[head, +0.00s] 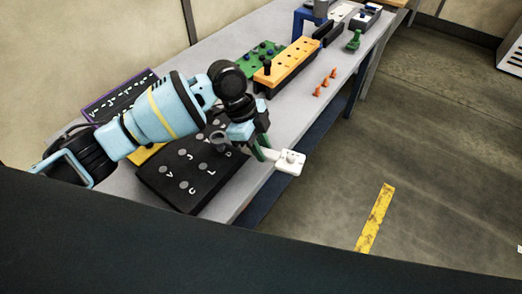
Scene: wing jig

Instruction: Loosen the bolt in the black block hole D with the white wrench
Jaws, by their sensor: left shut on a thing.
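My left gripper (264,150) is shut on the white wrench (291,161), over the right edge of the black block. The wrench has a square white head that sticks out to the right, past the edge of the block. The black block (203,192) lies on the bench with grey round spots and white letters on top; V, C and L can be read. My left arm and gripper cover its upper right part. I cannot make out the bolt in hole D. My right gripper is not in view.
An orange-topped block (291,65) with a dark peg stands farther along the bench, beside a green board (250,58). A dark lettered panel (118,98) is behind my arm.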

